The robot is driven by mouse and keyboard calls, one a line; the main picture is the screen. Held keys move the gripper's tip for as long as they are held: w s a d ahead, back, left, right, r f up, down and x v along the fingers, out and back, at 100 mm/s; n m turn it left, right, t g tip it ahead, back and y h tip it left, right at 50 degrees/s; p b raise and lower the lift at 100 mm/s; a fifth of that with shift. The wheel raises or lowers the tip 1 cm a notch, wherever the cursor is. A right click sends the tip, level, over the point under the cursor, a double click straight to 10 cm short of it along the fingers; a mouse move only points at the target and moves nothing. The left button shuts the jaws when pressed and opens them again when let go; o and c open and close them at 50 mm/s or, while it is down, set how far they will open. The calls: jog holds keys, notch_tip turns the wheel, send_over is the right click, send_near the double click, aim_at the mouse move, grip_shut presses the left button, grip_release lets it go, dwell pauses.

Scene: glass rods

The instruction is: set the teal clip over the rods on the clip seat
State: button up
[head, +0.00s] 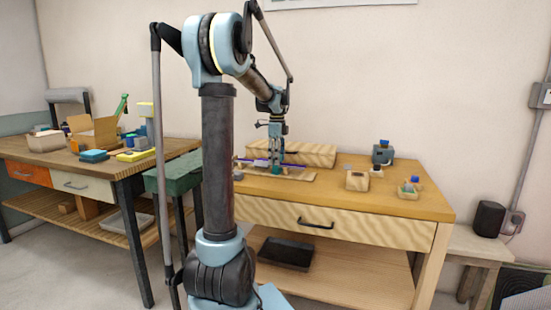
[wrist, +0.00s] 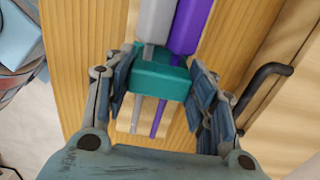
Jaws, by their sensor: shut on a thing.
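The teal clip (wrist: 158,80) is between the fingers of my gripper (wrist: 162,72), which is shut on it. In the wrist view a grey rod (wrist: 155,20) and a purple rod (wrist: 191,25) run side by side under or through the clip. Their thin ends show on its near side. I cannot tell whether the clip rests on its seat, which the clip and rods hide. In the head view my gripper (head: 278,148) is low over the table, with the clip (head: 276,170) at its tips and the purple rod (head: 256,162) beside it.
A pale board (head: 302,175) lies under the rods on the wooden table (head: 420,203). A long wooden block (head: 305,153) stands behind. To the right are a small wooden block (head: 357,181), a grey device (head: 382,154) and a small tray (head: 408,194). A black drawer handle (head: 315,224) sticks out in front.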

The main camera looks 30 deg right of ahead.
jog(key=shift+f, duration=0.15)
jog(key=o, duration=0.7)
jog(key=shift+o, duration=0.2)
notch_tip(320, 180, up, 11)
dwell(1.0)
dwell(0.5)
